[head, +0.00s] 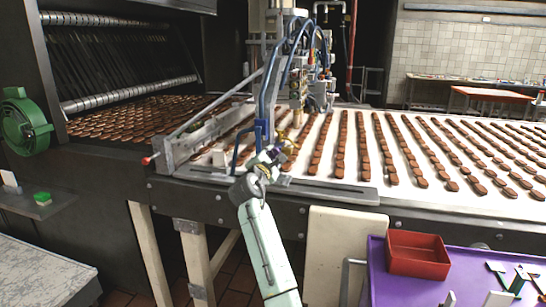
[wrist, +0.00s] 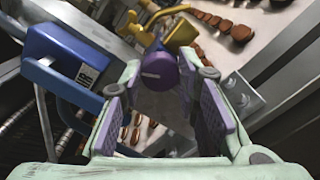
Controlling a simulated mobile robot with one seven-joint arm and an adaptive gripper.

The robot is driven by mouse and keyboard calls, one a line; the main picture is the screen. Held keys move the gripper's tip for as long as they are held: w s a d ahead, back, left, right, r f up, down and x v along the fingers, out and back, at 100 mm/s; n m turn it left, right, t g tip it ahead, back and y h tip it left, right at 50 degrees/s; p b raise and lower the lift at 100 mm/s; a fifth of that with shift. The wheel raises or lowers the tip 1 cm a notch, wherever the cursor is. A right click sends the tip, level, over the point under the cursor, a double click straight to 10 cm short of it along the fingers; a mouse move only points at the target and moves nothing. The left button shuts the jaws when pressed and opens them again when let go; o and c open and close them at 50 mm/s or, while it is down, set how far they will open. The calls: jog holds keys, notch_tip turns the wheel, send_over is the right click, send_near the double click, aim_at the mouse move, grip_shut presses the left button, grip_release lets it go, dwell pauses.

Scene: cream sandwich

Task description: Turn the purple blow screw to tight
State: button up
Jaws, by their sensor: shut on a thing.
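The purple screw (wrist: 158,70) is a round knob between the fingertips in the wrist view. My gripper (wrist: 160,88) has its two purple-padded fingers on either side of the knob and is shut on it. In the head view my gripper (head: 266,163) is at the near edge of the conveyor, by the blue-hosed machine. There the knob is too small and covered to make out. The screw's turn angle and tightness cannot be told.
A blue bracket (wrist: 62,62) stands close left of my fingers, and a yellow fitting (wrist: 181,35) lies just beyond the knob. Brown biscuits in rows cover the white conveyor (head: 327,155). A red bin (head: 417,255) sits on a purple cart at the lower right.

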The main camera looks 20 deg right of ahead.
jog(key=shift+f+m, duration=0.1)
jog(key=shift+m, duration=0.2)
jog(key=m+b, duration=0.2)
jog(key=m, duration=0.1)
jog(key=shift+m, duration=0.4)
jog(key=m+b, duration=0.1)
jog(key=m, duration=0.3)
jog(key=shift+b, duration=0.4)
jog(key=m+b, duration=0.1)
jog(key=m, duration=0.4)
jog(key=shift+f+b, duration=0.1)
jog(key=shift+b, duration=0.2)
jog(key=shift+m+b, duration=0.55)
jog(key=shift+m, duration=1.25)
jog(key=o, duration=0.9)
